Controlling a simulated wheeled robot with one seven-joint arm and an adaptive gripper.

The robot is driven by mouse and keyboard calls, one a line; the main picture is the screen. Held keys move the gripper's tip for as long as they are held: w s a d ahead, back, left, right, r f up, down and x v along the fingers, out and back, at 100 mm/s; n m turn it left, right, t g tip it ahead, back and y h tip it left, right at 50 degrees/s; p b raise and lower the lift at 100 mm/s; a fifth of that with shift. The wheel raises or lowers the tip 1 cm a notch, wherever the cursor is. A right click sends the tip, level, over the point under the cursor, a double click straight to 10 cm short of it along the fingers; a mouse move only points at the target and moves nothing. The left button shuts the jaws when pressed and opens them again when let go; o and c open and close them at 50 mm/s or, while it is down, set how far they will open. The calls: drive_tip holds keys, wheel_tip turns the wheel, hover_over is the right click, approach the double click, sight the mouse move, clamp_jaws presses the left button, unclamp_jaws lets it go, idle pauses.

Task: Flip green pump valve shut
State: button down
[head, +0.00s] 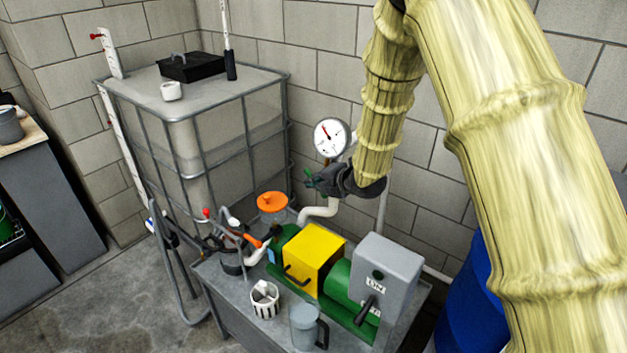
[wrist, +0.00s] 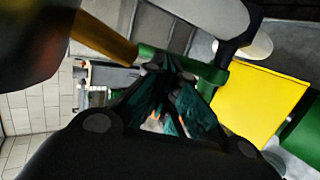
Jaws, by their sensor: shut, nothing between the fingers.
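My gripper (head: 318,182) is shut and empty, at the end of my arm just below the round gauge. In the wrist view its dark teal fingers (wrist: 165,78) come together in the middle. A green bar, which looks like the green valve handle (wrist: 182,62), lies across just beyond the fingertips. I cannot tell whether they touch it. In the head view a small bit of green handle (head: 309,172) shows beside the fingertips; the valve body is mostly hidden by my gripper. The green pump (head: 285,240) with its yellow box (head: 314,257) stands below on the grey bench.
The gauge (head: 331,137) and white pipe (head: 318,212) are close to my gripper. An orange cap (head: 272,202), a grey switch box (head: 385,270), a striped cup (head: 265,299) and a grey mug (head: 304,326) crowd the bench. A caged tank (head: 215,130) stands left, a blue barrel (head: 470,300) right.

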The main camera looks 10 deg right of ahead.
drive_tip(key=shift+s+d+f, duration=0.1)
idle(0.4)
drive_tip(key=s+d+r+b, duration=0.1)
drive_tip(key=s+d+r, duration=0.3)
drive_tip(key=s+r, duration=0.4)
drive_tip(key=shift+r, duration=1.45)
